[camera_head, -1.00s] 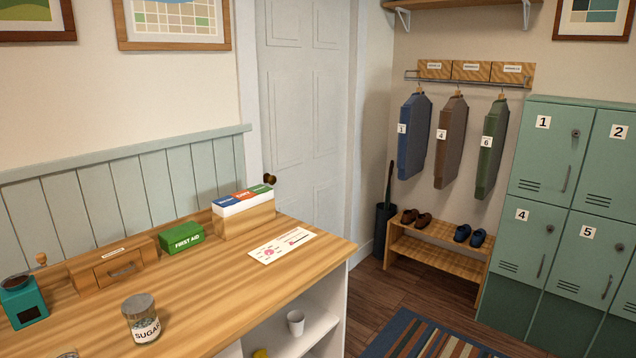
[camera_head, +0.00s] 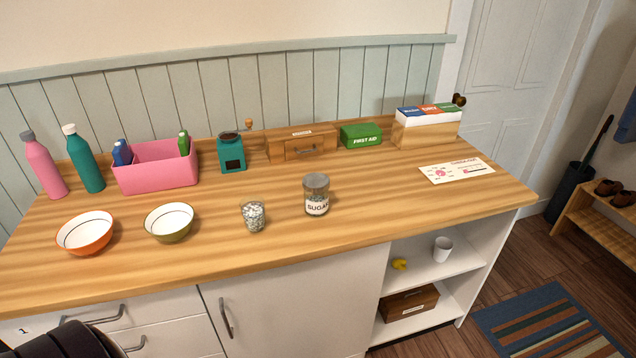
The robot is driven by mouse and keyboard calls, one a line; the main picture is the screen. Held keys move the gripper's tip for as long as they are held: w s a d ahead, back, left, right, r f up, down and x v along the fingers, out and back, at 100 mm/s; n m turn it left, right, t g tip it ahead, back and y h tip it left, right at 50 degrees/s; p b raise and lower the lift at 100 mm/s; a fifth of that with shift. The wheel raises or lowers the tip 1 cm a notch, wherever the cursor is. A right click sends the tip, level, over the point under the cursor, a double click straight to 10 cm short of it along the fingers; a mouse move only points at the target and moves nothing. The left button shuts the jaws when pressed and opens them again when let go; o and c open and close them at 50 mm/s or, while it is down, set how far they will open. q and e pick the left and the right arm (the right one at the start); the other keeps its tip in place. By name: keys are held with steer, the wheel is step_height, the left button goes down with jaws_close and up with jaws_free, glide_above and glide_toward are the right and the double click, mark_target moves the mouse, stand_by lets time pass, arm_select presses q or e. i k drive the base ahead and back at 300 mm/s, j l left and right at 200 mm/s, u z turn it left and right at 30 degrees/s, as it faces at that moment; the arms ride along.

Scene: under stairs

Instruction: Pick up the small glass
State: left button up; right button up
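A small glass (camera_head: 253,216) filled with pale grey-white bits stands upright on the wooden counter, near the middle front. It is just left of the lidded sugar jar (camera_head: 316,194) and right of the green bowl (camera_head: 170,222), apart from both. Neither of my grippers shows in the head view. A dark part of mine is at the bottom left corner.
The wooden counter (camera_head: 390,210) also holds an orange bowl (camera_head: 86,232), a pink bin (camera_head: 158,170), two bottles, a teal grinder (camera_head: 231,154), a small drawer box (camera_head: 302,144) and a first aid box (camera_head: 361,136). A white cup (camera_head: 442,249) stands on the shelf below. The counter front is clear.

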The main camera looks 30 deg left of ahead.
mark_target(252, 208)
steer(key=u, duration=1.45)
